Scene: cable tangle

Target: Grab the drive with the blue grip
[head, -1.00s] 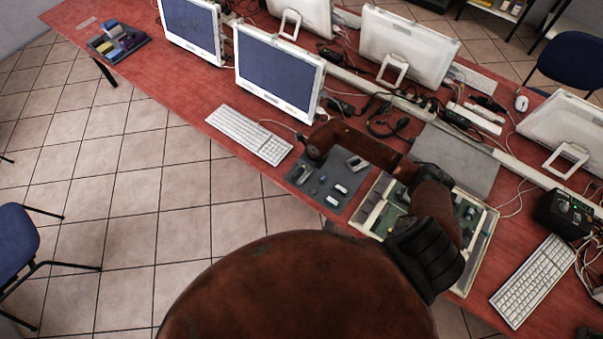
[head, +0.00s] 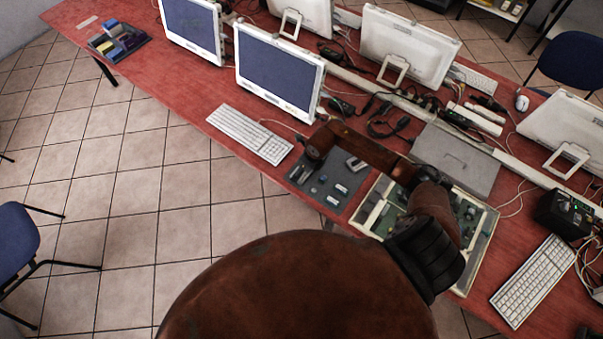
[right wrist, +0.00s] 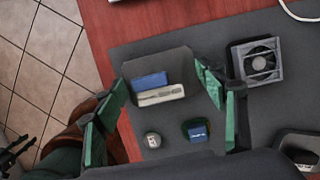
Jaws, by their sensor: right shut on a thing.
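The drive with the blue grip (right wrist: 150,80) shows in the right wrist view as a blue band beside a pale strip, against a dark grey shape. It is between the green-padded fingers of my right gripper (right wrist: 163,82), which is shut on it over the grey mat (right wrist: 220,28). Whether it touches the mat I cannot tell. In the head view my right gripper (head: 302,172) is at the mat's left side, mostly hidden under my forearm.
Close to the fingers lie a small blue piece (right wrist: 196,130) and a small round grey piece (right wrist: 152,140). A fan (right wrist: 260,62) lies right of them. A tray of circuit boards (head: 482,245) adjoins the mat; a keyboard (head: 248,134) lies left of it.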

